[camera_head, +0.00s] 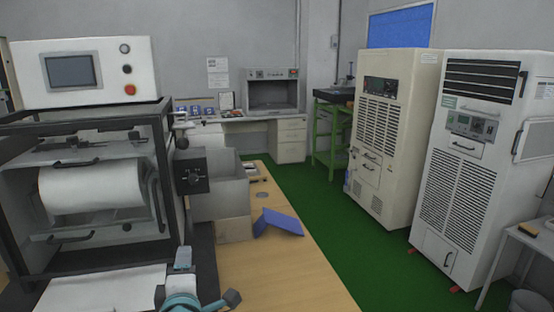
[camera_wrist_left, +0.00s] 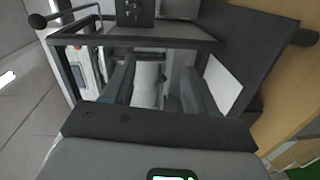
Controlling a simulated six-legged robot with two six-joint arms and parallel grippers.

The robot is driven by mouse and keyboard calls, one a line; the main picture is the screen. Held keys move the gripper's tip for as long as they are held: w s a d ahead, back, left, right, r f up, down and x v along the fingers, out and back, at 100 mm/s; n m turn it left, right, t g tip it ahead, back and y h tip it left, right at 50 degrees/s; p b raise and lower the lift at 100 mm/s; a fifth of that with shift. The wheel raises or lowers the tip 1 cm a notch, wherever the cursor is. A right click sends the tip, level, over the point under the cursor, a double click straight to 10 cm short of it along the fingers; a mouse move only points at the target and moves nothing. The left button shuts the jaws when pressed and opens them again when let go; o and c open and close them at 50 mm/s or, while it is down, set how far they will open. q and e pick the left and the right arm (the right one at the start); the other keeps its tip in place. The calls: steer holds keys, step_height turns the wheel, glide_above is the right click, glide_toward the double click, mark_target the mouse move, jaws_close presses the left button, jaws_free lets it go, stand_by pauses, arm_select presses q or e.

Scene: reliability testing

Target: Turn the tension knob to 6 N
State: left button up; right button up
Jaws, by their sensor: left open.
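The tension knob appears to be on the small black box (camera_head: 192,177) at the right side of the roll machine. Its scale is too small to read. A black box with faint marks also shows at the top edge of the left wrist view (camera_wrist_left: 135,12); I cannot tell its setting. My left gripper (camera_head: 208,279) is low at the bottom of the head view, below and in front of the box, apart from it. In the left wrist view its two fingers (camera_wrist_left: 157,90) are spread with nothing held between them. My right gripper is not in view.
The machine (camera_head: 165,130) has a dark frame, a white roll (camera_head: 95,188) and a control panel (camera_head: 85,72). Grey boxes (camera_head: 218,185) and a blue item (camera_head: 279,222) are to its right on the wooden table (camera_head: 285,275). The table's front right is clear.

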arm_select(q)
steer(key=s+f+n+g+h, duration=0.1)
steer(key=s+f+n+g, duration=0.35)
steer(key=f, duration=0.45)
steer(key=s+a+f+n+g, duration=0.1)
steer(key=s+f+n+g, duration=0.2)
steer(key=f+n, duration=0.35)
steer(key=s+f+n+g+h, duration=0.1)
steer(key=s+f+n+g, duration=0.25)
steer(key=f, duration=0.65)
steer(key=s+d+f+m+g+h, duration=0.2)
steer(key=s+f+m, duration=0.6)
steer(key=m, duration=0.8)
steer(key=s+d+f+m+g+h, duration=0.3)
steer(key=s+f+m, duration=0.5)
steer(key=m, duration=0.8)
steer(key=s+d+h, duration=0.1)
steer(key=d, duration=0.1)
steer(key=shift+d+f, duration=0.3)
